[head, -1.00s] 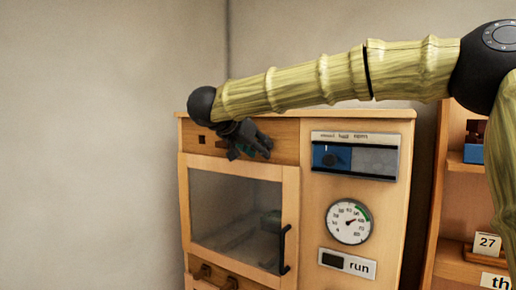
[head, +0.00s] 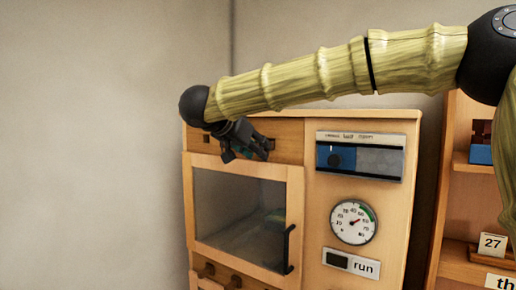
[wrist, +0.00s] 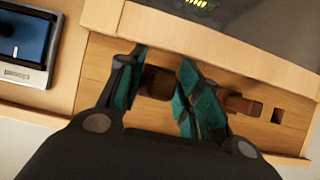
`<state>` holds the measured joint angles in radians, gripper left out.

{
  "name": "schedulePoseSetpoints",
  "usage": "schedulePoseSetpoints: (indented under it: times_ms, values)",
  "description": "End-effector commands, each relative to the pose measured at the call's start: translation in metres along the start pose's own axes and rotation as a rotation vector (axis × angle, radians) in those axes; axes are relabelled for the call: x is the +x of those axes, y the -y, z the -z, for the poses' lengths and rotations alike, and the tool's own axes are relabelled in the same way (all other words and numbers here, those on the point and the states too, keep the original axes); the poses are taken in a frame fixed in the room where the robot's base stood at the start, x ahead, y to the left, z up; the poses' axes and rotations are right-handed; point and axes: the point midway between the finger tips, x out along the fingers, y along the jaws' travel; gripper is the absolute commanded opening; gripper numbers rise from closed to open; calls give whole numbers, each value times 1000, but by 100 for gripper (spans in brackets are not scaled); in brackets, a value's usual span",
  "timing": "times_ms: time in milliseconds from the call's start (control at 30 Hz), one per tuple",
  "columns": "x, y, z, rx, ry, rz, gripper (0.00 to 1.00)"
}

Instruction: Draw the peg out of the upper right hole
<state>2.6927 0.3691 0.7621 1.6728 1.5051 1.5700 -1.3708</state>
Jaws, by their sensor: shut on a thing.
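My gripper (head: 246,152) is at the wooden strip (head: 290,150) along the top left of the cabinet, above the glass door. In the wrist view, which is turned upside down, its two teal-padded fingers (wrist: 160,84) are closed around a dark brown peg (wrist: 158,82). Whether that peg's far end is still in its hole cannot be told. A second, redder brown peg (wrist: 242,106) stands in the strip beside the fingers, partly behind one. A square empty hole (wrist: 278,116) is farther along. In the head view, my gripper hides the held peg.
The glass door (head: 235,215) with a black handle (head: 290,250) is below the strip. To the right are a blue and grey display (head: 360,157), a round dial (head: 353,222) and a run label (head: 364,267). A shelf (head: 470,200) stands farther right.

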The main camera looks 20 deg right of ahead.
Motion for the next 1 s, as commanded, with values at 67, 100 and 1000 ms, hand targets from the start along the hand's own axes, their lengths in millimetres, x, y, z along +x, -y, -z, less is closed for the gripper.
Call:
schedulePoseSetpoints:
  times_ms: [67,100,1000]
  values:
    - [-3,0,-1,-1,0,0,6]
    - [-5,0,-2,-1,0,0,6]
    - [-34,0,-18,0,-1,1,6]
